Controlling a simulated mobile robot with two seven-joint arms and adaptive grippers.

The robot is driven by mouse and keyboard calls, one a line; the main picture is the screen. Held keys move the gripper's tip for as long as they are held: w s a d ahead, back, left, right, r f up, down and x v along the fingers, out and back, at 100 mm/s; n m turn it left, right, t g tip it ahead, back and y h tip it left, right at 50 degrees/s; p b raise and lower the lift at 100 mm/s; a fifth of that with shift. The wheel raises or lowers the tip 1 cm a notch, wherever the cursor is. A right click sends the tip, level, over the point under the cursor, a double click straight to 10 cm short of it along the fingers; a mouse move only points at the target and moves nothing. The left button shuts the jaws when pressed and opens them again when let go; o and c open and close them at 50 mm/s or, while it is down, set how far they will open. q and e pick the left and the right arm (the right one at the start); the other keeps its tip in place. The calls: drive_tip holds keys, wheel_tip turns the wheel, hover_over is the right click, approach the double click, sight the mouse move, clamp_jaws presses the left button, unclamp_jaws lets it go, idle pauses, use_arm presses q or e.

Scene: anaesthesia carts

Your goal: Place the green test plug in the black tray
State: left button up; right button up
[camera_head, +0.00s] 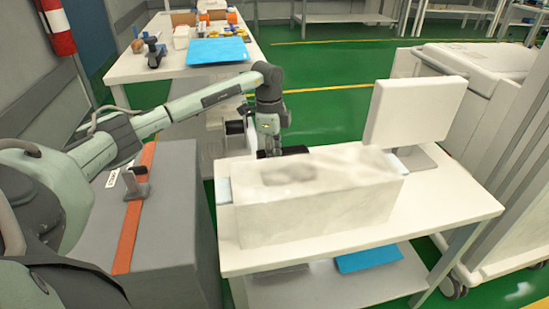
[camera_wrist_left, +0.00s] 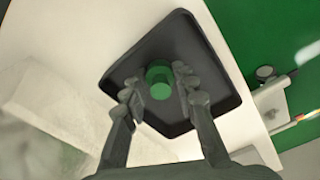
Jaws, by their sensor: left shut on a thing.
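The green test plug (camera_wrist_left: 159,86) is a small green cylinder between the fingertips of my left gripper (camera_wrist_left: 156,92) in the left wrist view. The gripper is shut on it. The black tray (camera_wrist_left: 205,62), square with rounded corners and a raised rim, lies behind the plug in that view, so the plug is over its inside. I cannot tell how high the plug is above the tray floor. In the head view my left gripper (camera_head: 268,150) is behind the white box, which hides its fingertips and the plug. My right gripper is not in view.
The large white box (camera_head: 315,205) stands on the white table (camera_head: 455,205), close to my left gripper. A monitor (camera_head: 415,112) stands at the table's right. A grey cabinet (camera_head: 175,230) with an orange strip is at left. A farther table holds a blue sheet (camera_head: 217,51) and small items.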

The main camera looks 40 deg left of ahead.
use_arm(q)
drive_tip(key=shift+f, duration=0.2)
drive_tip(key=o, duration=0.9)
drive_tip(key=shift+o, duration=0.2)
drive_tip(key=shift+r, duration=0.15)
wheel_tip(320, 180, up, 12)
drive_tip(key=shift+s+a, duration=0.15)
drive_tip(key=shift+a, duration=0.25)
